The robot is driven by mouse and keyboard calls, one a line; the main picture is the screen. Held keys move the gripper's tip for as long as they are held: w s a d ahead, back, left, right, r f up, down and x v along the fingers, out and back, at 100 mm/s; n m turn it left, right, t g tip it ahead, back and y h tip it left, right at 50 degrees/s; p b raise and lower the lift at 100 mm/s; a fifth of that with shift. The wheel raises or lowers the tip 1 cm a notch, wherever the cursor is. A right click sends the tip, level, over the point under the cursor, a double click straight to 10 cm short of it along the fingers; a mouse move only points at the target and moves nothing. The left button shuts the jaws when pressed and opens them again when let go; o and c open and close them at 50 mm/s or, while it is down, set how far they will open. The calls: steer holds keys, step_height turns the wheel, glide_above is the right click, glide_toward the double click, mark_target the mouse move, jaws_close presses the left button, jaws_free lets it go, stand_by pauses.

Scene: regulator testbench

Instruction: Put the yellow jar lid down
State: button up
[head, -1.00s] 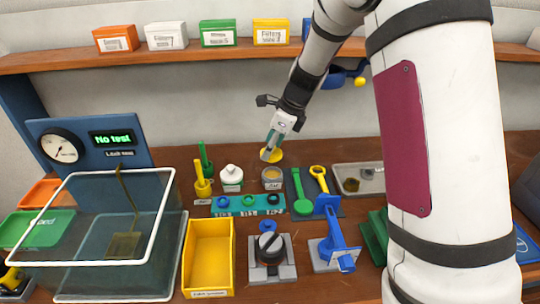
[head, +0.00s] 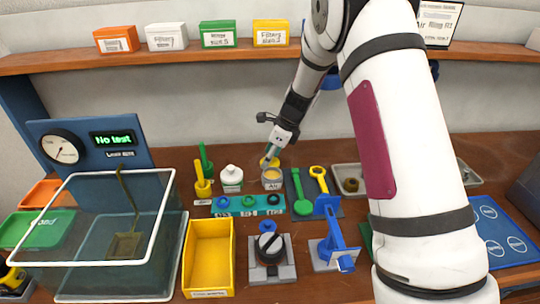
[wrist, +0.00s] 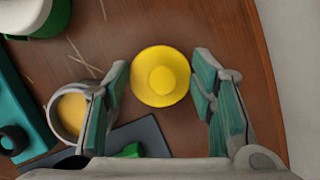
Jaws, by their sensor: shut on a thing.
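The yellow jar lid (wrist: 160,76) is round with a raised middle knob. In the wrist view it sits between the two fingertips of my gripper (wrist: 161,68), its rim against them. In the head view the lid (head: 270,162) shows behind the open jar (head: 272,181), partly covered by my gripper (head: 267,158). My gripper is shut on the lid. The jar, with a yellowish filling, also shows in the wrist view (wrist: 72,113), left of the lid and partly behind the left finger. I cannot tell whether the lid touches the wooden table (wrist: 232,120).
A white-capped jar (head: 231,178) stands left of the open jar. A green tool (head: 301,195) and a yellow ring tool (head: 319,177) lie on a dark mat to its right. A teal strip with rings (head: 235,207) lies in front. Bare wood lies behind and right of the lid.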

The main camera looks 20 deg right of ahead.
steer(key=o, duration=1.1)
steer(key=v, duration=1.2)
steer(key=s+a+r+n, duration=0.2)
steer(key=s+r+n, duration=0.4)
steer(key=s+r, duration=0.25)
steer(key=s+a+r+n+t+h, duration=0.1)
steer(key=s+r+n+h, duration=0.1)
steer(key=s+n, duration=1.6)
steer(key=s+h, duration=0.1)
steer(key=s, duration=1)
steer(key=shift+s+n, duration=0.2)
steer(key=shift+n, duration=0.2)
